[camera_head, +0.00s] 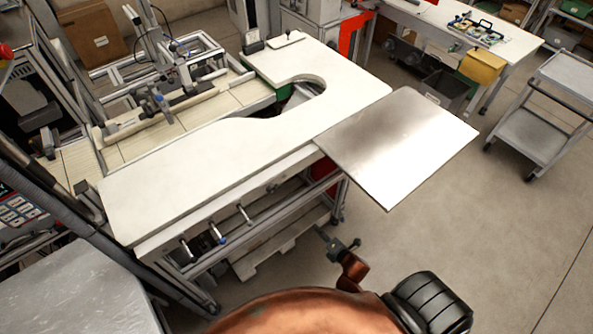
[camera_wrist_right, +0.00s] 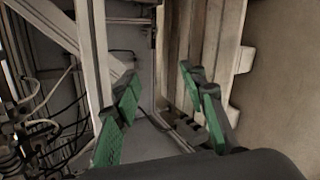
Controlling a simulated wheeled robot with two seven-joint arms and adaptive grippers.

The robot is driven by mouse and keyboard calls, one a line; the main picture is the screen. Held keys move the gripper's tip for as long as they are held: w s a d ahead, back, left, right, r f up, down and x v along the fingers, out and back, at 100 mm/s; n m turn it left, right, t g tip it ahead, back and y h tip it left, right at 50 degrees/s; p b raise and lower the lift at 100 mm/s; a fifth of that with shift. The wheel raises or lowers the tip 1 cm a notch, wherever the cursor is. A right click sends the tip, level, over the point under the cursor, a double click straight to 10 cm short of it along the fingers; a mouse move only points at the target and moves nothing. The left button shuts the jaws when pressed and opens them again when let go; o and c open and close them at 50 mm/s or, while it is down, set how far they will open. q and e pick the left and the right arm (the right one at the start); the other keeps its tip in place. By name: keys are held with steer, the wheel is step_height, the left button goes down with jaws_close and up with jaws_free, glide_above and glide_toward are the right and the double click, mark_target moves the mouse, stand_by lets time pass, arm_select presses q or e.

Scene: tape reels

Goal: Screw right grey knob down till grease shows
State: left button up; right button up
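Several small handles or knobs stick out below the front edge of the white worktop. A grey one (camera_head: 244,213) is rightmost of the clear ones, a blue-tipped one (camera_head: 217,233) is in the middle and another grey one (camera_head: 186,247) is at left. I cannot tell which is the task's grey knob, and no grease can be made out. My right gripper (camera_head: 338,242) is low, right of these handles and apart from them. In the right wrist view its green-padded fingers (camera_wrist_right: 157,76) are spread with nothing between them. My left gripper is out of view.
The white worktop (camera_head: 205,165) has a curved cutout, and a metal plate (camera_head: 400,145) juts from its right end. A wooden pallet (camera_head: 270,243) lies under the frame. Cables (camera_wrist_right: 45,105) hang at left in the wrist view. The floor at right is open, with a grey cart (camera_head: 535,135) beyond.

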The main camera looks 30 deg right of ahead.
steer(key=w+a+r+n+t+y, duration=0.1)
steer(key=w+r+n+t, duration=0.4)
steer(key=r, duration=0.8)
steer(key=w+r+n+t+y, duration=0.1)
steer(key=w+r+n, duration=0.3)
steer(key=r+n, duration=0.7)
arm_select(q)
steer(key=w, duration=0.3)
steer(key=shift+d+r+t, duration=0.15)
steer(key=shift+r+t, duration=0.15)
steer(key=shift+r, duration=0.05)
arm_select(e)
steer(key=w+r+m, duration=0.3)
steer(key=w, duration=0.4)
steer(key=shift+w+a+r, duration=0.25)
steer(key=shift+a, duration=0.15)
steer(key=shift+c, duration=0.4)
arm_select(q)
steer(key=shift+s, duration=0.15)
arm_select(e)
jaws_close()
